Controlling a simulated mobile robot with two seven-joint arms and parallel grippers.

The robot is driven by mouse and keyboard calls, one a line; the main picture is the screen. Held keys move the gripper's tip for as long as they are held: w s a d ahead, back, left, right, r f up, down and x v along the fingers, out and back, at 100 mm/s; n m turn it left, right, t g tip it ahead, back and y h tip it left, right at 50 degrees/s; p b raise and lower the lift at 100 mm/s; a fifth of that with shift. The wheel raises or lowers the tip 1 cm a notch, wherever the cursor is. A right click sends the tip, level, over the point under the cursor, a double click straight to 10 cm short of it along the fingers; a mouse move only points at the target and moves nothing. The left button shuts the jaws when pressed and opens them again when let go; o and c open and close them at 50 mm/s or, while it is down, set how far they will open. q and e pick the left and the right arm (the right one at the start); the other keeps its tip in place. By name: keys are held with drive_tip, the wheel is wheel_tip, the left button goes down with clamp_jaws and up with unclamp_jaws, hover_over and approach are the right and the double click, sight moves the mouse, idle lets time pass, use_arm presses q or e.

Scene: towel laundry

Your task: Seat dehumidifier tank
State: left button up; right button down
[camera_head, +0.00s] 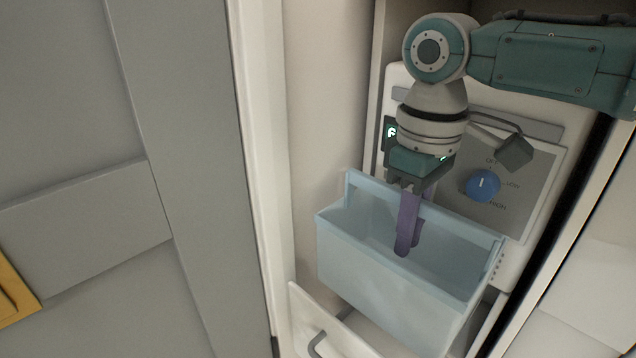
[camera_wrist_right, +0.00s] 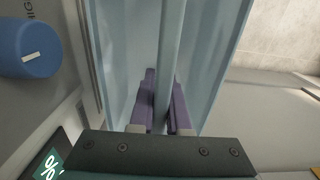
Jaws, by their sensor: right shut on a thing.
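The light-blue tank (camera_head: 385,278) is an open-topped box with a bar across its top. It hangs slightly tilted in front of the white dehumidifier (camera_head: 398,78), which has a grey panel and a blue knob (camera_head: 482,185). My right gripper (camera_head: 407,248) reaches down from above, its purple fingers over the tank's opening. In the right wrist view, the fingers (camera_wrist_right: 161,108) lie on both sides of the tank's bar (camera_wrist_right: 170,60) and are shut on it. The knob also shows there (camera_wrist_right: 28,48). The tank hides the dehumidifier's lower front. My left gripper is out of view.
The dehumidifier stands in a narrow recess between a pale left wall (camera_head: 325,120) and a right edge. A white panel with a grey handle (camera_head: 318,342) is below the tank at the front left. A grey panelled door (camera_head: 190,190) fills the left side.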

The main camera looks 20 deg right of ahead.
drive_tip(key=shift+f+b, duration=1.95)
drive_tip(key=shift+f, duration=1.65)
wheel_tip(320, 180, down, 8)
drive_tip(key=b, duration=0.6)
drive_tip(key=shift+f, duration=0.15)
drive_tip(key=shift+f, duration=0.15)
drive_tip(key=shift+f+b, duration=1.35)
drive_tip(key=shift+f, duration=0.45)
drive_tip(key=c, duration=0.8)
unclamp_jaws()
wheel_tip(320, 180, up, 10)
drive_tip(key=p, duration=0.7)
drive_tip(key=shift+p, duration=0.35)
